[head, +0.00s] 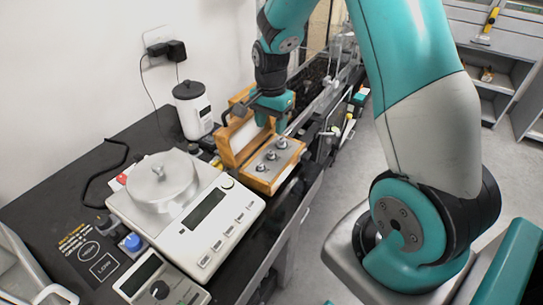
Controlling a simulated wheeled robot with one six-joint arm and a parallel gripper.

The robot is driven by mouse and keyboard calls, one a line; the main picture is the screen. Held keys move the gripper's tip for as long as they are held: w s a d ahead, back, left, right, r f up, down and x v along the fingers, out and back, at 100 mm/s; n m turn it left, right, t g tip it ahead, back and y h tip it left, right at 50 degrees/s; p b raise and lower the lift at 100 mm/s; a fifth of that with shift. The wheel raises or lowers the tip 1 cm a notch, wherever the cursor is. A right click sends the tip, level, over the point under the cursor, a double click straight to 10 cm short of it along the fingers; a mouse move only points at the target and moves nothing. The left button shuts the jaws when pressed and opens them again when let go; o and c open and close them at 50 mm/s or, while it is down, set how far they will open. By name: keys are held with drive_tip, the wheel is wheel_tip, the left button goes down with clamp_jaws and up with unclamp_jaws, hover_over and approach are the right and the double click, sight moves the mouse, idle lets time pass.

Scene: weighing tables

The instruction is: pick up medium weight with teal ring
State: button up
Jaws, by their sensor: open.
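Several small metal weights stand in a row on a grey plate in a wooden weight box (262,184). The middle weight (271,156) looks mid-sized, but a teal ring is too small to make out. A nearer weight (262,168) and a farther weight (282,143) stand on either side of it. My gripper (258,122) is open and points down over the far part of the box, above and beyond the weights. It appears apart from them. The exact place of its fingertips is hard to tell.
A white balance (222,222) with a round metal cover (161,181) stands left of the box on the dark table (75,200). A smaller device (160,285) lies in front. A white canister (193,110) stands near the wall. The floor to the right is mostly free.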

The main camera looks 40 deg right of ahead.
sight(271, 152)
wheel_tip(271, 152, down, 3)
drive_tip(key=shift+f, duration=0.2)
drive_tip(key=shift+s+a+f+p, duration=0.1)
drive_tip(key=shift+f+p, duration=0.15)
drive_tip(key=shift+f, duration=0.65)
drive_tip(key=shift+s+a+f+p, duration=0.15)
drive_tip(key=shift+f+p, duration=0.15)
drive_tip(key=shift+f, duration=0.6)
drive_tip(key=shift+s+a+f+p, duration=0.1)
drive_tip(key=shift+f+p, duration=0.15)
drive_tip(key=shift+f, duration=0.65)
clamp_jaws()
